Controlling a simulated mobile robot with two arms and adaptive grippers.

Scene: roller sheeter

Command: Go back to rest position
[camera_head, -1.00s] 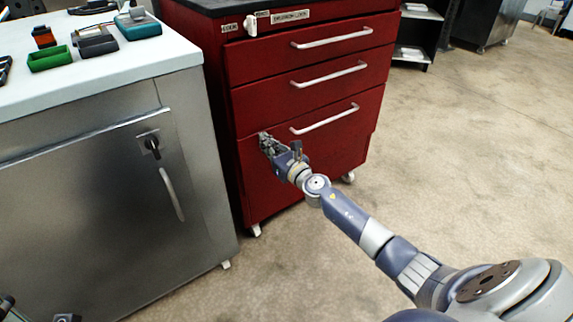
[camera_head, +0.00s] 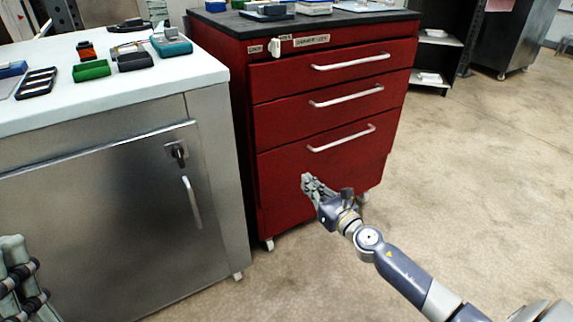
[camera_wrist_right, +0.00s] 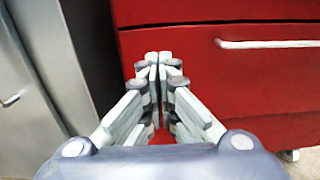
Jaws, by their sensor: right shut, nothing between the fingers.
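My right gripper (camera_head: 308,182) is in front of the red drawer cabinet (camera_head: 275,180), near its lowest drawer. In the right wrist view the fingers of the right gripper (camera_wrist_right: 157,62) meet, shut and empty, with the red cabinet front (camera_wrist_right: 210,75) behind them. I cannot tell the exact gap to the drawer front. Part of my left gripper (camera_head: 18,280) shows at the lower left edge, in front of the steel cabinet; its fingertips are not clear enough to tell open or shut. All three drawers in view look closed.
A steel cabinet (camera_head: 100,200) with a white top stands at left, bearing a green tray (camera_head: 91,70) and several small items. The drawer handles (camera_head: 341,139) stick out from the red cabinet. Open concrete floor (camera_head: 460,190) lies to the right.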

